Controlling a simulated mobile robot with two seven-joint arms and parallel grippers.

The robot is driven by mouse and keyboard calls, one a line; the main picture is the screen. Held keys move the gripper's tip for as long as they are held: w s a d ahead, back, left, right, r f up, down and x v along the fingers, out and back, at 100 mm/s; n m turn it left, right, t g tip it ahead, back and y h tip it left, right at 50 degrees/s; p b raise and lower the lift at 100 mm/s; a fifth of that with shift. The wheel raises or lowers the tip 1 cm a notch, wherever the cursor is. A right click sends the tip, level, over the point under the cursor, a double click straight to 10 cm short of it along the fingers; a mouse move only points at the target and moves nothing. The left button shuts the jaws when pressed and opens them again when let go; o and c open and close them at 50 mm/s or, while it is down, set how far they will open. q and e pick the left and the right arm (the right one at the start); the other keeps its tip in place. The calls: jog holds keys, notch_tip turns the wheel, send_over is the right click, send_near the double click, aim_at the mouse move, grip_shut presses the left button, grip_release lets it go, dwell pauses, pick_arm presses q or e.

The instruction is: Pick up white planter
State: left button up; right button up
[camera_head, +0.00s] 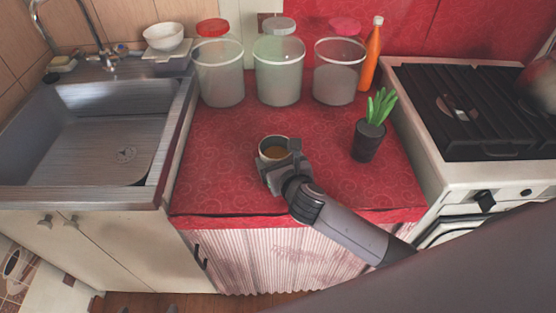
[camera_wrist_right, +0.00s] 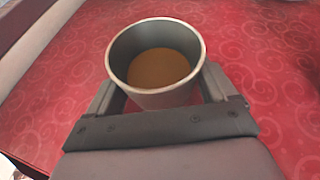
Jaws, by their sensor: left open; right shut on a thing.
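The white planter (camera_head: 263,156) is a small round pot with a pale rim and a brown fill, upright on the red oilcloth. My right gripper (camera_head: 278,165) reaches it from the front right. In the right wrist view, the planter (camera_wrist_right: 158,99) sits between the two fingers of my right gripper (camera_wrist_right: 158,88), which is shut on it. Its lower part is hidden by the gripper. I cannot tell whether it touches the cloth. My left gripper is not in view.
A dark pot with a green plant (camera_head: 367,142) stands to the right. Several clear jars (camera_head: 279,80) and an orange bottle (camera_head: 371,58) line the back. A sink (camera_head: 100,140) is left, a stove (camera_head: 480,110) right. The cloth (camera_head: 215,180) left of the planter is clear.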

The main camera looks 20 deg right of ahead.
notch_tip(320, 180, up, 19)
jog(key=p, duration=0.3)
jog(key=shift+f, duration=0.2)
jog(key=shift+r, duration=0.45)
jog(key=shift+a, duration=0.1)
